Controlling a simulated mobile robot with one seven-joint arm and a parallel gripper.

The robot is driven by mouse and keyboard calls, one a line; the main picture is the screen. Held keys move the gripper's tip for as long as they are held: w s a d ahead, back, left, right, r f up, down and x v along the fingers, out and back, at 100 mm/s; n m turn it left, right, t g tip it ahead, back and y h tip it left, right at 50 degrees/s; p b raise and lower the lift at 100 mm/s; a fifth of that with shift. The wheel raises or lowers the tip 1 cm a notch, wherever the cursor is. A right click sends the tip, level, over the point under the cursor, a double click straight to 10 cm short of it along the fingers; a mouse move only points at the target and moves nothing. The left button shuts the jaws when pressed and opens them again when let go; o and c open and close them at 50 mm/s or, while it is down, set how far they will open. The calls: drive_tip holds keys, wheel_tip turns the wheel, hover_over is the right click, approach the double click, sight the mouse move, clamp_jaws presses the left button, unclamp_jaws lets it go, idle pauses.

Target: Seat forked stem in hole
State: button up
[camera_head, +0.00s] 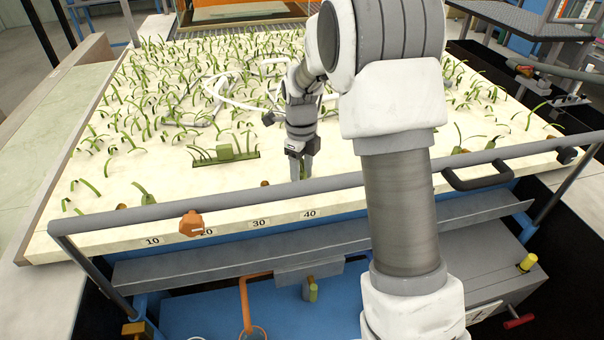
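My gripper (301,168) points down over the front middle of the pale bed (240,190), behind the 30 and 40 marks. Its fingertips are small and dark here; I cannot tell whether they are apart or hold a stem. Many thin green stems (145,193) stand in the bed, some curved and some branching. I cannot single out the forked stem among them. A hole near the fingertips cannot be made out at this size. My arm covers part of the bed's right side.
White looped tubing (225,100) lies among the stems behind. A bare strip lies along the front.

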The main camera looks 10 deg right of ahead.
sight(301, 171)
drive_tip(key=shift+r, duration=0.1)
drive_tip(key=s+r+n+t, duration=0.1)
drive_tip(key=s+r+n, duration=0.2)
drive_tip(key=r, duration=0.5)
drive_tip(key=s+r+n, duration=0.2)
drive_tip(key=r, duration=0.7)
drive_tip(key=s+r+n+t, duration=0.1)
drive_tip(key=s+n+t, duration=0.3)
drive_tip(key=s+n, duration=1.8)
drive_tip(key=shift+r+t, duration=0.25)
drive_tip(key=shift+t, duration=0.15)
drive_tip(key=shift+a, duration=0.15)
